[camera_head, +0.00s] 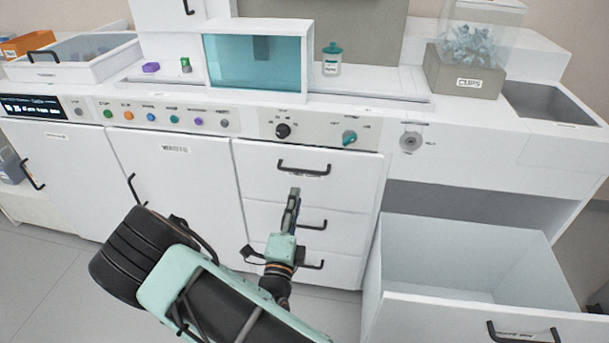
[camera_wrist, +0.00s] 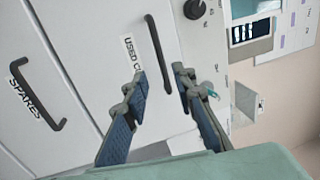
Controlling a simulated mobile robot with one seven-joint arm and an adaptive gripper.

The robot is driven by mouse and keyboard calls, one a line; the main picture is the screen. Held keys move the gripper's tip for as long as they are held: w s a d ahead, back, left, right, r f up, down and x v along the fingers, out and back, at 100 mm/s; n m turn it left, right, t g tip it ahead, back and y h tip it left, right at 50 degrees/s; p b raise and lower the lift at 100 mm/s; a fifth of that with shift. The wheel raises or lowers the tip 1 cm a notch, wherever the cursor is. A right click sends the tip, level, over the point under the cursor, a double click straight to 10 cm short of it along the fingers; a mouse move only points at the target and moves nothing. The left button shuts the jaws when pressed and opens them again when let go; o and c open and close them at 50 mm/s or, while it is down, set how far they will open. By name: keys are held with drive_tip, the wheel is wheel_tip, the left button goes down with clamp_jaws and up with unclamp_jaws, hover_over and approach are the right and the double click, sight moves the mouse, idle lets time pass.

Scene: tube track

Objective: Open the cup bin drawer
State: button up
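The top drawer (camera_head: 270,187) of the middle stack is shut, with a dark bar handle (camera_head: 303,170). In the wrist view this drawer front (camera_wrist: 95,20) bears a partly hidden label (camera_wrist: 130,50) starting "USED CU". Its handle (camera_wrist: 155,40) appears beyond the gap between my fingers. My gripper (camera_wrist: 160,78) is open and empty, with its fingertips apart. In the head view my gripper (camera_head: 294,195) is in front of the stack, just below the top handle in the picture. The exact gap to the handle cannot be told.
A lower drawer handle (camera_wrist: 35,95) is labelled SPARES. A large open, empty drawer (camera_head: 455,260) juts out at the lower right. Knobs (camera_head: 283,130) sit above the stack. A box labelled CUPS (camera_head: 465,75) stands on the counter. Floor is clear at the left.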

sight(302, 170)
drive_tip(key=b+x, duration=0.2)
drive_tip(key=x, duration=0.8)
drive_tip(key=shift+w+d+r, duration=0.1)
drive_tip(key=shift+w, duration=0.1)
drive_tip(key=shift+c, duration=0.4)
clamp_jaws()
